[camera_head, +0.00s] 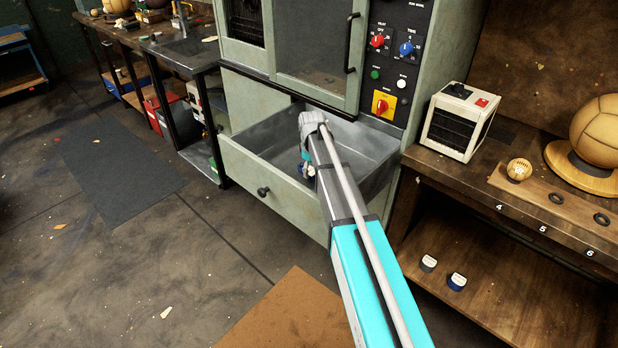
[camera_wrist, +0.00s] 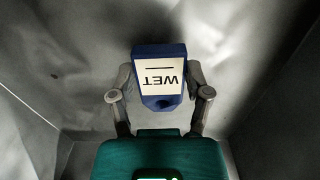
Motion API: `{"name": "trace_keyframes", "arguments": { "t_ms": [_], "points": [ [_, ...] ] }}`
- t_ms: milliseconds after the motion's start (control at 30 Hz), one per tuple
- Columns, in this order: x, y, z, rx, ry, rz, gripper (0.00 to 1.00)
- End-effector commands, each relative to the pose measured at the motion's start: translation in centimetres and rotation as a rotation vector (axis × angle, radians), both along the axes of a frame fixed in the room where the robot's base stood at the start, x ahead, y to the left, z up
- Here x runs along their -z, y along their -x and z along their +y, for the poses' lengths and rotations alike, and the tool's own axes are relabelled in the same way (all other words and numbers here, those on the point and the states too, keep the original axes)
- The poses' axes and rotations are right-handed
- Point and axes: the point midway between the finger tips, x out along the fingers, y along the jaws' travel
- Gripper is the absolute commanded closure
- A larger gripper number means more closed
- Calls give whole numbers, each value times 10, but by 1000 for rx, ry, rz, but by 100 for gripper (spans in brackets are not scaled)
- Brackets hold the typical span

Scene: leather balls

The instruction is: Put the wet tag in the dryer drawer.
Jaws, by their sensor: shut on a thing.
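The wet tag (camera_wrist: 158,78) is blue with a white face that reads "WET", upside down in the wrist view. My gripper (camera_wrist: 160,90) is shut on it, one finger on each side. Grey metal walls of the dryer drawer (camera_wrist: 235,60) surround the tag in the wrist view. In the head view the drawer (camera_head: 285,143) is pulled open below the green cabinet, and my gripper (camera_head: 306,168) is inside its opening. My arm hides part of the drawer. Whether the tag touches the drawer floor I cannot tell.
The dryer cabinet (camera_head: 315,40) has a door with a black handle and a knob panel (camera_head: 390,60). A wooden bench (camera_head: 470,185) at right holds a small heater-like box (camera_head: 460,120), balls and rings. Two tags (camera_head: 457,281) lie on its lower shelf. Floor at left is mostly clear.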

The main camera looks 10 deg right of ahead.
Motion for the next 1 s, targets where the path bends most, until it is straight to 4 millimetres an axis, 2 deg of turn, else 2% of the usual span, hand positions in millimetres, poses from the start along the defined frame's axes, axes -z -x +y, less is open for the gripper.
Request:
{"name": "trace_keyframes", "arguments": {
  "t_ms": [33, 167, 733, 767, 933, 1000],
  "points": [
    [8, 0, 0, 0, 0, 0, 75],
    [14, 0, 0, 0, 0, 0, 75],
    [19, 0, -1, 1, 0, 0, 75],
    [18, 0, -1, 1, 0, 0, 33],
    [17, 0, -1, 1, 0, 0, 3],
    [17, 0, -1, 1, 0, 0, 3]
  ]
}}
